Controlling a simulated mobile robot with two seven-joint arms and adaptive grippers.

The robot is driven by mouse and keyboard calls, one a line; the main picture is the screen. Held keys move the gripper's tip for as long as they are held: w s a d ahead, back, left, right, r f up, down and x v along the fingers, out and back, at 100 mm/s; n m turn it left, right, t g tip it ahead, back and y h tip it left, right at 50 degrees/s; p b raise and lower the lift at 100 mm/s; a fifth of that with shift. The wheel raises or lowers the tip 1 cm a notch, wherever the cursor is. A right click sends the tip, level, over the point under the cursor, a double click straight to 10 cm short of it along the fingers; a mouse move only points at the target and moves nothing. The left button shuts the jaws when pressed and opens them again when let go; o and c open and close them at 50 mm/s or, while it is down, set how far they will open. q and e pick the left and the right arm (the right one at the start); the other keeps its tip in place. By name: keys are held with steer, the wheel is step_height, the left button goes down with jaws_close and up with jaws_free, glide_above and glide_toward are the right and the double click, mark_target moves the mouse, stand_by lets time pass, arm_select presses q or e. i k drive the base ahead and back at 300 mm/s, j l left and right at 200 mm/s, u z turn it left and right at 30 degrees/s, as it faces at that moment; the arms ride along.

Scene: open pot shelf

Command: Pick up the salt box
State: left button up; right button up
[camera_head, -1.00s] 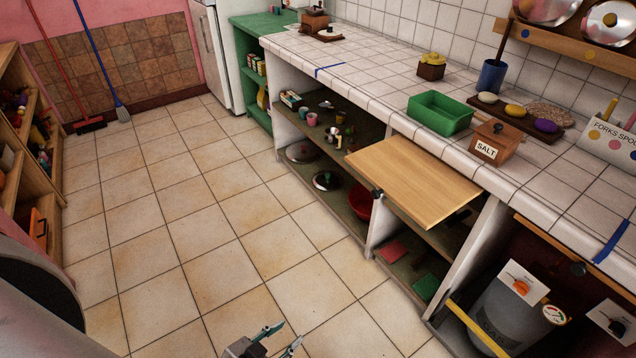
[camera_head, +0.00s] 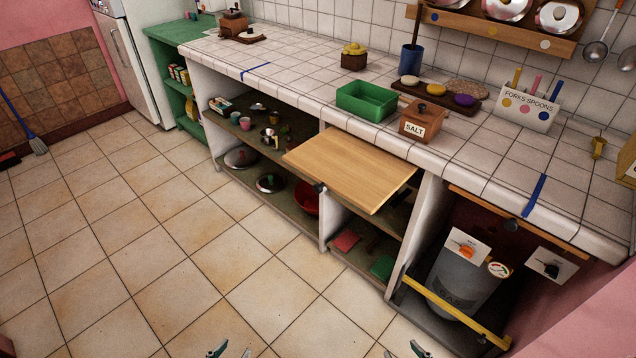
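The salt box (camera_head: 422,124) is a small brown wooden box with a white SALT label and a dark knob on its lid. It stands upright on the white tiled counter (camera_head: 300,62), near the front edge. My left gripper (camera_head: 231,351) shows only its fingertips at the bottom edge, spread apart and empty over the floor. My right gripper (camera_head: 405,351) also shows only its fingertips at the bottom edge, spread apart and empty. Both are well below and in front of the salt box, apart from it.
A wooden board (camera_head: 350,167) juts out below the counter edge. A gas cylinder (camera_head: 465,280) stands lower right.

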mark_target(423, 132)
steer(key=i+j+z, duration=0.2)
steer(key=i+j, duration=0.15)
steer(key=i+j+z, duration=0.15)
steer(key=i+j, duration=0.2)
steer(key=j, duration=0.15)
steer(key=z, duration=1.6)
